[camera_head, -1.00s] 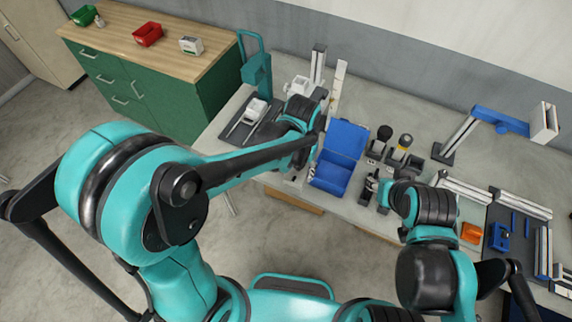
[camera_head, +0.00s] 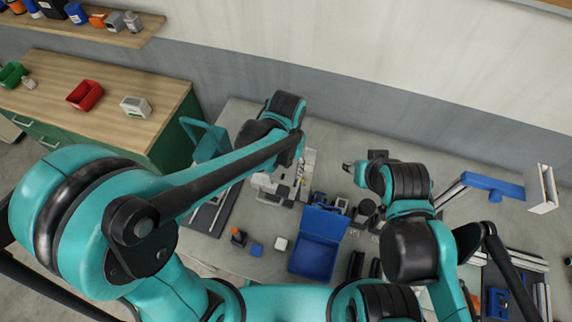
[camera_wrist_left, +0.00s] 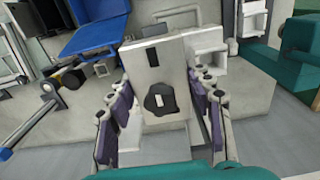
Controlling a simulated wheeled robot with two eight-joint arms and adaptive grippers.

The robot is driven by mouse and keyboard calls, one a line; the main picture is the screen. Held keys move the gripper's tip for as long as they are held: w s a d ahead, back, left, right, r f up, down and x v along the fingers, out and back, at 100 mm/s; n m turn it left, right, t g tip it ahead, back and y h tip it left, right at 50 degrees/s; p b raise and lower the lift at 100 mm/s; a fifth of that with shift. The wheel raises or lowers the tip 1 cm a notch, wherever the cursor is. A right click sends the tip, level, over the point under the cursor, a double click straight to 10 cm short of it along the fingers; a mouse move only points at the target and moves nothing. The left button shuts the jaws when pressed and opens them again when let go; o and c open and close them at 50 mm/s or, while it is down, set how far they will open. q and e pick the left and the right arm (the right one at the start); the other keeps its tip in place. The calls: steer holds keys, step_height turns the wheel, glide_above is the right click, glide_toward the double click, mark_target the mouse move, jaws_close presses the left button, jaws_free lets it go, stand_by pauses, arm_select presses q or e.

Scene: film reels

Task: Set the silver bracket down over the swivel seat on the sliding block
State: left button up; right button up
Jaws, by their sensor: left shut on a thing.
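In the left wrist view, my left gripper (camera_wrist_left: 162,88) is shut on the silver bracket (camera_wrist_left: 150,58). The bracket is a pale grey plate with a dark slot and a round dark part, held between the two padded fingers. In the head view, my left forearm hides the left fingertips. A dark base with pale rails (camera_head: 208,218) lies partly under that arm; the sliding block and swivel seat cannot be made out. My right gripper (camera_head: 352,168) is over the bench, right of centre; its jaw opening is too small to judge.
An open blue box (camera_head: 316,258) stands at the bench's front. A grey fixture (camera_head: 270,186) is behind it to the left. A teal stand (camera_head: 206,140) rises beside my left forearm.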

arm_select(q)
steer(key=shift+w+f, duration=0.1)
steer(key=shift+w, duration=0.3)
steer(key=shift+s+f+b, duration=0.5)
steer(key=shift+s+b, duration=0.05)
steer(key=shift+f+b, duration=0.3)
steer(key=shift+f, duration=0.05)
steer(key=shift+w+f+b, duration=0.2)
steer(key=shift+f+b, duration=0.2)
steer(key=shift+f, duration=0.25)
steer(key=shift+w+f+b, duration=0.15)
steer(key=shift+f+b, duration=0.25)
steer(key=shift+f, duration=0.2)
steer(key=shift+s+f, duration=0.1)
steer(key=shift+f, duration=0.1)
steer(key=shift+s, duration=0.15)
arm_select(e)
step_height(320, 180, down, 4)
steer(key=shift+s+r, duration=0.1)
steer(key=shift+r, duration=0.15)
arm_select(q)
steer(key=shift+b, duration=0.4)
arm_select(e)
steer(key=shift+f, duration=0.25)
arm_select(q)
steer(key=shift+f+b, duration=0.7)
steer(key=shift+f, duration=0.15)
arm_select(e)
steer(key=shift+f, duration=0.7)
